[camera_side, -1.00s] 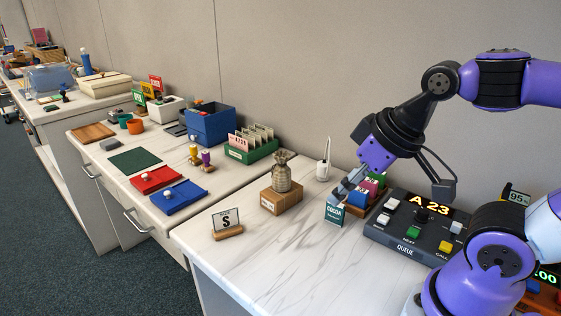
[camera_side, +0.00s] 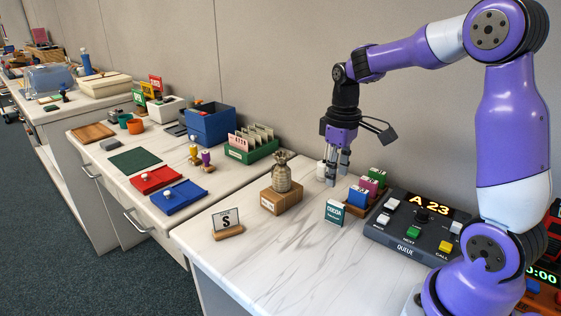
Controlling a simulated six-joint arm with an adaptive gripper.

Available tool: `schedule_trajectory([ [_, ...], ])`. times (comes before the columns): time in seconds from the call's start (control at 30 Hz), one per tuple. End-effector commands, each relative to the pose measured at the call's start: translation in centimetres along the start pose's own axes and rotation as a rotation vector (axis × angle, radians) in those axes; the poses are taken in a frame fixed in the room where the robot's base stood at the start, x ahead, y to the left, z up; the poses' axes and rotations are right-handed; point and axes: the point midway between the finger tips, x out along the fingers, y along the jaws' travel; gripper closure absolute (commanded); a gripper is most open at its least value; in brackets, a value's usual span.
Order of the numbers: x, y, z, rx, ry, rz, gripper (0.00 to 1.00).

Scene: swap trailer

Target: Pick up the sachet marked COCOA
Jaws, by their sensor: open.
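The sachet marked COCOA (camera_side: 334,212) is a small dark teal packet. It stands upright on the marble-look counter (camera_side: 270,247), in front of a wooden rack with colored blocks. My gripper (camera_side: 337,182) points down above and behind the sachet, near the white holder by the wall. Its fingers are apart with nothing seen between them. The sachet is clear of the gripper and its printed face is in full view.
Blue, pink and green numbered blocks (camera_side: 359,196) stand just right of the sachet. The QUEUE console (camera_side: 415,232) is farther right. A metallic pineapple on a wooden box (camera_side: 281,199) and an S sign (camera_side: 226,221) stand left. The counter's front is clear.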

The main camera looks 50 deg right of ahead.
Motion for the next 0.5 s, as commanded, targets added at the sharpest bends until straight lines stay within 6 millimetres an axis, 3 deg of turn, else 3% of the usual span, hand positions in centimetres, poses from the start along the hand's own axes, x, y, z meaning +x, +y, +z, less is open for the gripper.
schedule_trajectory([
  [0.1, 2.1, -0.1, 0.1, 0.0, -0.005, -0.002, 0.46],
  [0.37, 4.8, -0.1, 0.3, 0.001, -0.002, -0.001, 0.46],
  [0.5, 7.1, 0.0, 0.7, 0.002, -0.004, -0.002, 0.46],
])
